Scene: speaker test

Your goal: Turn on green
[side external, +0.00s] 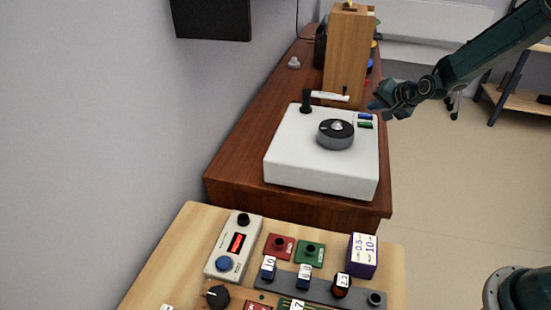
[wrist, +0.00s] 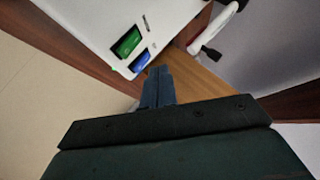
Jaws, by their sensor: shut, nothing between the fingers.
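A white record player (side external: 285,170) with a round black platter (side external: 336,134) stands on a brown wooden cabinet. A green button (side external: 365,125) and a blue button (side external: 365,116) sit side by side at its right back corner. In the wrist view the green button (wrist: 127,41) is farther from my fingers than the blue button (wrist: 140,60). My gripper (side external: 374,104) is shut and empty, near that corner. In the wrist view its fingertips (wrist: 159,70) are beside the blue button; whether they touch the player is unclear. A small green dot (wrist: 114,68) shows near the player's edge.
A tall wooden speaker (side external: 347,55) stands behind the player on the cabinet (side external: 240,160). The white tone arm (side external: 330,96) lies at the player's back edge. A bench with several switches and boxes (side external: 362,257) is in front. Open floor lies to the right.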

